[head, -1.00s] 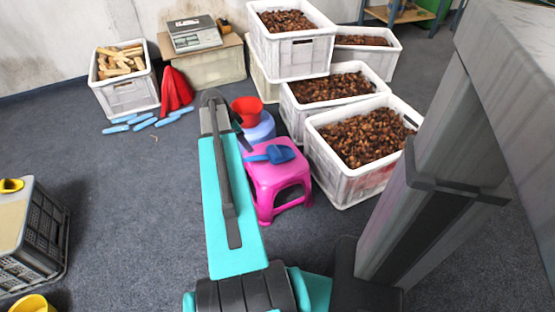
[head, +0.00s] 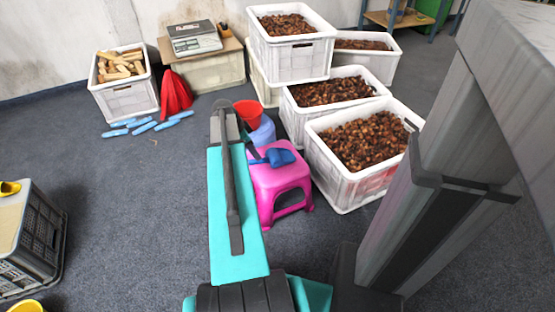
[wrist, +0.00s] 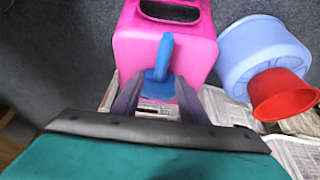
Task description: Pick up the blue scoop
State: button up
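The blue scoop (head: 281,157) lies on the pink stool (head: 279,178). In the wrist view the scoop (wrist: 161,62) shows with its narrow part pointing up the picture and a flat blue part lower down. My gripper (wrist: 157,97) is open, one finger on each side of the scoop's lower part in that view. I see no clear contact between fingers and scoop. In the head view my arm covers most of the gripper, and only a dark part shows left of the scoop.
A light blue tub (wrist: 262,50) and a red container (wrist: 283,93) stand beside the pink stool, over newspaper. White crates of chestnuts (head: 345,180) stand close on the right. A crate of wood pieces (head: 128,98) and a scale (head: 194,38) are at the back.

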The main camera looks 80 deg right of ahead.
aim_at(261, 161)
jog(key=shift+b+x, duration=0.35)
jog(key=shift+x, duration=1.4)
jog(key=shift+w+b+x, duration=0.2)
jog(key=shift+b+x, duration=1.05)
jog(key=shift+x, duration=1.35)
grip_shut()
